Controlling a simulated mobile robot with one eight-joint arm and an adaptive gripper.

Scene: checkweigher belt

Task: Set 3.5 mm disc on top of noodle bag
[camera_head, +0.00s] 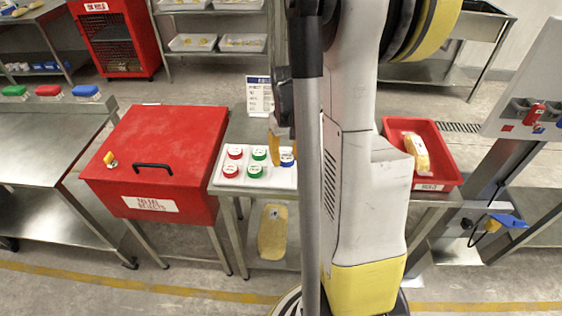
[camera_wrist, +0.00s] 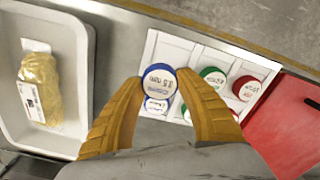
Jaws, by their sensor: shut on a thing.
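My gripper (camera_wrist: 160,82) is shut on a blue-rimmed disc (camera_wrist: 158,77) marked 3.5 mm, gripped at its sides. In the wrist view it covers part of another blue-rimmed disc (camera_wrist: 156,104) in the white disc holder (camera_wrist: 186,50). A noodle bag (camera_wrist: 38,86), yellowish with a white label, lies in a pale tray (camera_wrist: 14,128) at the left, apart from my gripper. In the head view one yellow finger (camera_head: 273,148) shows above the holder (camera_head: 284,180); my arm hides the rest of the gripper and the pale tray.
Red and green discs (camera_head: 254,172) sit in the holder. A lidded red reject box (camera_head: 165,155) with a black handle stands left of it in the head view. A red tray (camera_head: 444,160) with another bag (camera_head: 417,152) is at the right. A sign (camera_head: 259,94) stands behind the holder.

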